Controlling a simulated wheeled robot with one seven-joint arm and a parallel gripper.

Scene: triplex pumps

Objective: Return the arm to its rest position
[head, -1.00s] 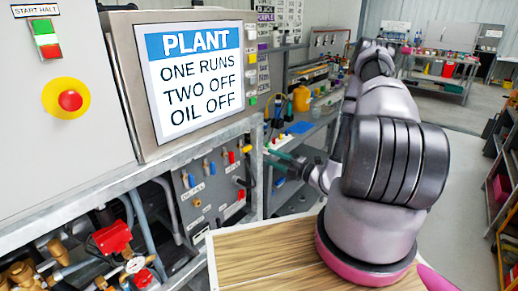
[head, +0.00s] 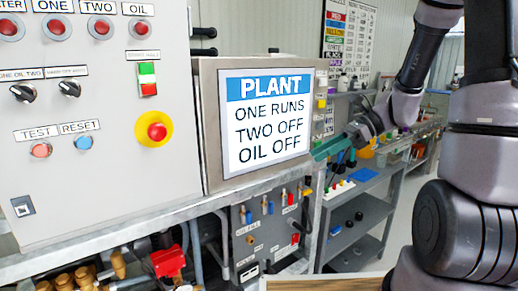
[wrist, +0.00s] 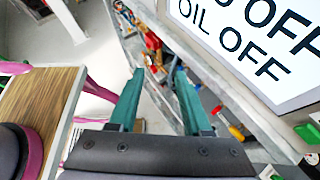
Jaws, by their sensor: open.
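My arm (head: 425,45) shows at the right of the head view, rising out of the top of the picture and coming down to the wrist. My gripper (head: 322,152) is at its end, just right of the plant screen, with teal fingers pointing left. In the wrist view my gripper (wrist: 156,80) has its two teal fingers apart, with nothing between them. The plant screen (head: 265,120) reads "ONE RUNS, TWO OFF, OIL OFF". Part of it shows at the upper right of the wrist view (wrist: 255,35).
A grey control panel (head: 100,190) with knobs, lamps and a yellow-ringed red button (head: 156,132) stands at the left. Below the screen are a labelled socket panel (head: 262,235) and pipes with a red valve (head: 168,262). Shelving (head: 360,225) with bottles stands behind my gripper.

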